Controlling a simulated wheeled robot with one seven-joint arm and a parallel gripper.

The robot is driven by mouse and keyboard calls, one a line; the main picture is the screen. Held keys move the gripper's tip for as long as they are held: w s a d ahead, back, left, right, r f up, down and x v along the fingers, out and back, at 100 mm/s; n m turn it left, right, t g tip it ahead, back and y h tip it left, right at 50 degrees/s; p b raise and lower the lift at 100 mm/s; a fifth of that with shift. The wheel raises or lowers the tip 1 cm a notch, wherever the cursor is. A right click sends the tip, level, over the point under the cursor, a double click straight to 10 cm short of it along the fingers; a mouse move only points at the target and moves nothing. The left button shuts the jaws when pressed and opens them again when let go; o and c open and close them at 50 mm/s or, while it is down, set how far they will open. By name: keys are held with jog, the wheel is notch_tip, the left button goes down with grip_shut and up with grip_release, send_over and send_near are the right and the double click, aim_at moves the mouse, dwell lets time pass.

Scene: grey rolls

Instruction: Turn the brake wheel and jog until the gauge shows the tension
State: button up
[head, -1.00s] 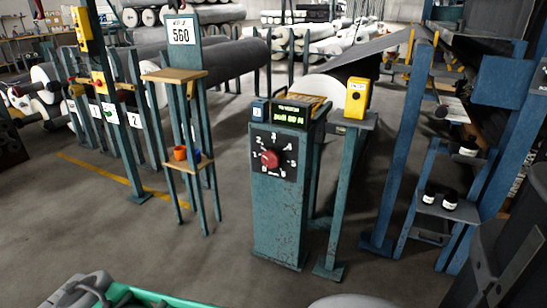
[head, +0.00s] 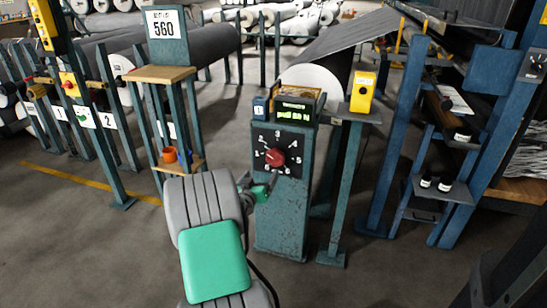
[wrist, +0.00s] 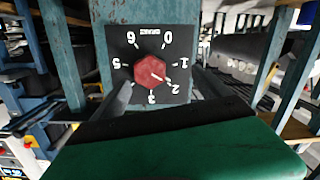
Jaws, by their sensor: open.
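The brake wheel is a red knob (head: 275,157) on a black numbered dial plate (head: 290,139) fixed to a teal pedestal (head: 280,220). In the wrist view the knob (wrist: 150,71) has a pale mark towards the 2. The gauge, a lit green display (head: 293,112), tops the pedestal; its digits are too small to read. A yellow button box (head: 362,92) is on a post to the right. My gripper (head: 266,184) is open just below and in front of the knob.
A sign reading 560 (head: 166,28) stands on a rack (head: 160,74) to the left, with an orange cup (head: 170,154) on its lower shelf. Blue frame posts (head: 385,150) and a shelf with dark jars (head: 445,185) stand at right. The floor in front is clear.

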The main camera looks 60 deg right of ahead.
aim_at(275, 160)
jog(key=shift+h, duration=0.6)
jog(key=d, duration=0.6)
jog(key=s+d+b, duration=0.1)
jog(key=d, duration=0.2)
jog(key=shift+r, duration=0.2)
jog(key=shift+w+d+r, duration=0.1)
jog(key=shift+w+d, duration=0.05)
jog(key=shift+d, duration=0.1)
jog(key=shift+c, duration=0.4)
